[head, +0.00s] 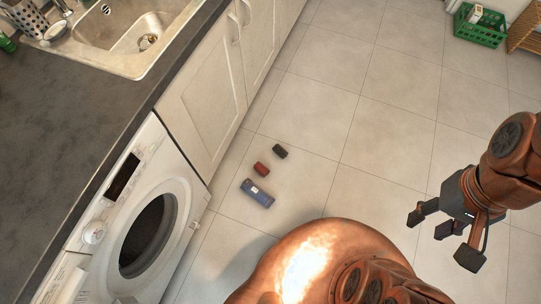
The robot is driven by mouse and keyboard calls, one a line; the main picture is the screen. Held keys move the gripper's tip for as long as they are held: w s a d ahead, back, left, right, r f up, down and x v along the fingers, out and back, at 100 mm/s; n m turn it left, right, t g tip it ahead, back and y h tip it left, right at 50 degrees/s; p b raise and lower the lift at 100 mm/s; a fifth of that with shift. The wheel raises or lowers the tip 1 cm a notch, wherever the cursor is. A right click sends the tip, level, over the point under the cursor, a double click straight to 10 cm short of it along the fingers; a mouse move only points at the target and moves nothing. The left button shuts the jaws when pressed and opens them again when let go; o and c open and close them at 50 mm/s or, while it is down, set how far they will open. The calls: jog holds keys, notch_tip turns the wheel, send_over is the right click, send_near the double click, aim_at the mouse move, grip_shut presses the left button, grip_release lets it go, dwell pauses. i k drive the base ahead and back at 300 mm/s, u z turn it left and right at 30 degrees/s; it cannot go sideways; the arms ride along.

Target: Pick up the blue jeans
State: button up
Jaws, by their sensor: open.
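A blue rolled item (257,193), which looks like the folded blue jeans, lies on the tiled floor in front of the washer. A small dark red roll (261,169) and a small black roll (280,151) lie just beyond it in a slanting row, apart from it. My gripper (448,237) is at the right side of the view, open and empty, with its fingers spread. It is well to the right of the blue item and not touching it.
The white washer (105,228) stands under the dark counter (62,105), its round door closed. Cream cabinets (203,108) run beyond it. A green crate (481,27) and a wooden item (526,30) stand at the far right. The middle floor is clear.

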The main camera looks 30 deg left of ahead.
aim_at(248, 186)
jog(key=i, duration=1.7)
jog(key=u, duration=5.5)
